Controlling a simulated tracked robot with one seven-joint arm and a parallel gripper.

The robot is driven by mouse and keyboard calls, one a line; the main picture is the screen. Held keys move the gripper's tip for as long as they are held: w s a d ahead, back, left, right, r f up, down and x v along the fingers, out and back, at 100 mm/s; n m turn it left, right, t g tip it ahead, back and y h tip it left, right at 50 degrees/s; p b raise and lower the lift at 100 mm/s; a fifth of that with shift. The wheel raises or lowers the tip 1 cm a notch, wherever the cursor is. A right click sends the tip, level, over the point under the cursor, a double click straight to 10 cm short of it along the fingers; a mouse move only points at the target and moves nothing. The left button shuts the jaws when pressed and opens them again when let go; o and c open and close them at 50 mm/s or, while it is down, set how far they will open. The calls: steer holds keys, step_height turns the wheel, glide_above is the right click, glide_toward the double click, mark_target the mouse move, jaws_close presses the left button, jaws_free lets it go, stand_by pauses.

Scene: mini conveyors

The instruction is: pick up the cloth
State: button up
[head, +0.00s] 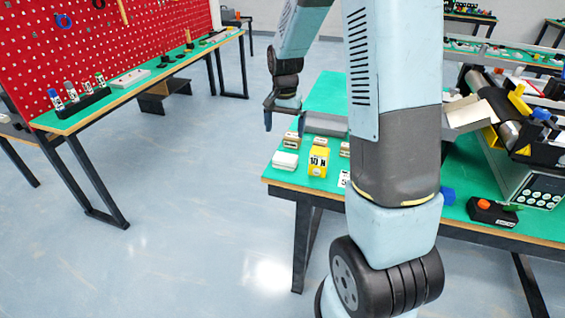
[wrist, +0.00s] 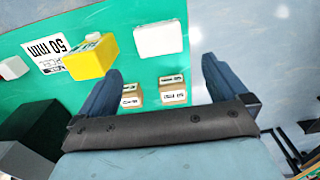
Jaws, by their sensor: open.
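A white folded pad that looks like the cloth (head: 285,160) lies on the green table near its left front corner. In the wrist view the cloth (wrist: 158,38) lies flat, just beyond the fingertips and roughly centred between them. My gripper (head: 284,122) is over the left part of the table, pointing down. In the wrist view my gripper (wrist: 162,68) has its two blue fingers wide apart. Nothing is held between them. The cloth is apart from both fingers.
A yellow block (head: 318,161) marked 10 N stands right of the cloth, near a 50 mm card (wrist: 58,50). Two small cardboard boxes (wrist: 131,96) (wrist: 172,90) sit close by. A conveyor (head: 510,130) and a black control box (head: 492,212) are farther right. The floor left of the table is clear.

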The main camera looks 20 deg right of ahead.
mark_target(285, 157)
step_height(285, 157, down, 13)
steer(key=shift+w+d+r, duration=0.1)
steer(key=shift+d+r, duration=0.05)
stand_by(0.5)
steer(key=c, duration=0.7)
steer(key=shift+r, duration=0.15)
step_height(285, 157, up, 18)
steer(key=shift+f, duration=0.1)
stand_by(0.3)
